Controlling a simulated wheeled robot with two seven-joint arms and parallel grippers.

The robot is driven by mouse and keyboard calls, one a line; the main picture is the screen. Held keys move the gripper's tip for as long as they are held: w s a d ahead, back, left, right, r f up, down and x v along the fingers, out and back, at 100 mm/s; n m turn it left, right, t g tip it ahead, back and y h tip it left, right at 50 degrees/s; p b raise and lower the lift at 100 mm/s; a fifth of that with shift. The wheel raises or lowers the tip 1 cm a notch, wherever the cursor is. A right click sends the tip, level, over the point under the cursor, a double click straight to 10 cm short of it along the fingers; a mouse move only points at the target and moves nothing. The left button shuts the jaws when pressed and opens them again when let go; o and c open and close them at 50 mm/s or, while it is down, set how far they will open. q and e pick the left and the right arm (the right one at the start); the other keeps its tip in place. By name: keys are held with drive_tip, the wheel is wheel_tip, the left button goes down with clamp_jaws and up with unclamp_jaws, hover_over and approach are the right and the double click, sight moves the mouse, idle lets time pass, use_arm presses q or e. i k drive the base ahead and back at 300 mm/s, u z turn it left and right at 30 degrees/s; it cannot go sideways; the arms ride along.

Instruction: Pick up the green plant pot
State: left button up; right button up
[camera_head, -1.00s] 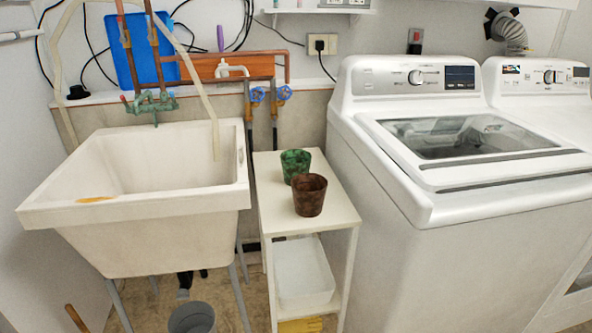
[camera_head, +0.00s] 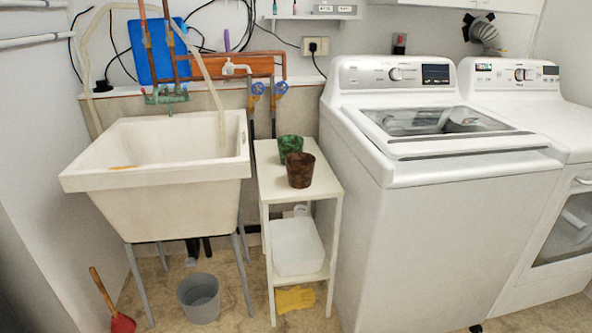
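The green plant pot (camera_head: 290,146) stands upright on the top of a narrow white shelf unit (camera_head: 265,186). A brown pot (camera_head: 300,171) stands in front of it and hides part of its lower right side. Both pots look empty, with wide open rims. Neither of my grippers shows in the head view.
A utility sink (camera_head: 150,190) on grey legs stands left of the shelf, and a white washing machine (camera_head: 440,220) close on its right. A grey bucket (camera_head: 199,298) and a red plunger (camera_head: 121,322) are on the floor. Shelf space in front of the pots is narrow.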

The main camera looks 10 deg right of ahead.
sight(291, 151)
drive_tip(key=z, duration=0.75)
drive_tip(key=k, duration=0.25)
drive_tip(key=u, duration=1.9)
drive_tip(key=i, duration=1.1)
drive_tip(key=z, duration=0.65)
drive_tip(key=i, duration=0.8)
drive_tip(key=z, duration=0.65)
